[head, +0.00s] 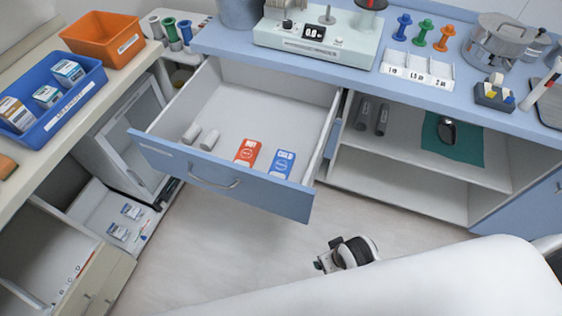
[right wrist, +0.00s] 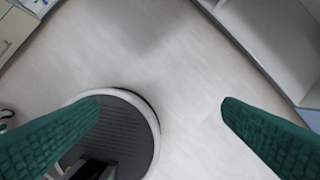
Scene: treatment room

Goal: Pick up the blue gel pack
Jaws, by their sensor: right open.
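The blue gel pack (head: 282,164) lies flat in the open drawer (head: 213,178), toward its front right, with a white label. A red pack (head: 247,152) marked HOT lies just left of it, a small gap apart. In the right wrist view my right gripper (right wrist: 161,103) is open and empty, its two green fingers wide apart above the floor. In the head view part of my arm shows below and right of the drawer, apart from the blue gel pack; its fingers cannot be made out there. My left gripper is not in view.
Two grey cylinders (head: 200,137) lie at the drawer's left. The drawer juts out from under the blue counter (head: 224,43), with an open shelf (head: 400,148) to its right. A white rounded surface (head: 420,285) fills the lower right. The floor (head: 235,255) before the drawer is clear.

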